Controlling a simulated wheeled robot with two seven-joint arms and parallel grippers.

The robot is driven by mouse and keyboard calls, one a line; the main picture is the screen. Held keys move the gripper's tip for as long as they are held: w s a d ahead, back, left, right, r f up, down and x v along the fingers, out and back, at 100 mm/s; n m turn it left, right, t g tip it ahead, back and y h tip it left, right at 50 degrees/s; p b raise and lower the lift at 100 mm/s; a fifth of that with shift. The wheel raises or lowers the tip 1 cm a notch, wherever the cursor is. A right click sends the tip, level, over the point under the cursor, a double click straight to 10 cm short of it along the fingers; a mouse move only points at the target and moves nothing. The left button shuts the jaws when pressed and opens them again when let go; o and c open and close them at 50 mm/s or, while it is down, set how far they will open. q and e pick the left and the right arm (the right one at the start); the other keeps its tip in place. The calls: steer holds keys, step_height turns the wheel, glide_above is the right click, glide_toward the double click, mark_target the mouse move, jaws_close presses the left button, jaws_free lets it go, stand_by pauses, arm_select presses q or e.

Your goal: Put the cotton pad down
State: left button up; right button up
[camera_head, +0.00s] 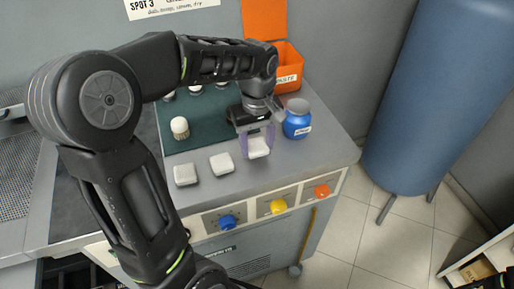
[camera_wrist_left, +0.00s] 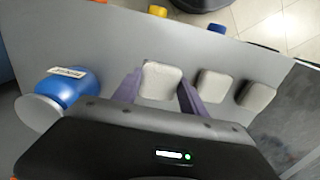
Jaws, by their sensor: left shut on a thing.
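My left gripper (camera_head: 257,141) points down over the front part of the grey counter (camera_head: 255,182). It is shut on a white cotton pad (camera_head: 259,149), a small rounded square, between its two purple-grey fingers. The held pad also shows between the fingertips in the left wrist view (camera_wrist_left: 161,81). I cannot tell whether it touches the counter. Two similar pads lie to its left in the head view, a nearer one (camera_head: 222,163) and a farther one (camera_head: 186,174). Both also show in the left wrist view, the middle one (camera_wrist_left: 212,86) and the outer one (camera_wrist_left: 257,95). My right gripper is out of view.
A blue jar (camera_head: 297,125) with a grey lid stands just right of my left gripper. An orange bin (camera_head: 289,75) is behind it. A dark green mat (camera_head: 207,133) bears a white-topped tool (camera_head: 179,127) and several white items. The counter's front has blue, yellow and orange knobs.

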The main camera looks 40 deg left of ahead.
mark_target(257, 146)
arm_select(q)
steer(key=shift+f, duration=1.15)
steer(key=shift+f, duration=0.1)
steer(key=o, duration=1.4)
step_height(257, 146, up, 12)
steer(key=shift+r, duration=0.15)
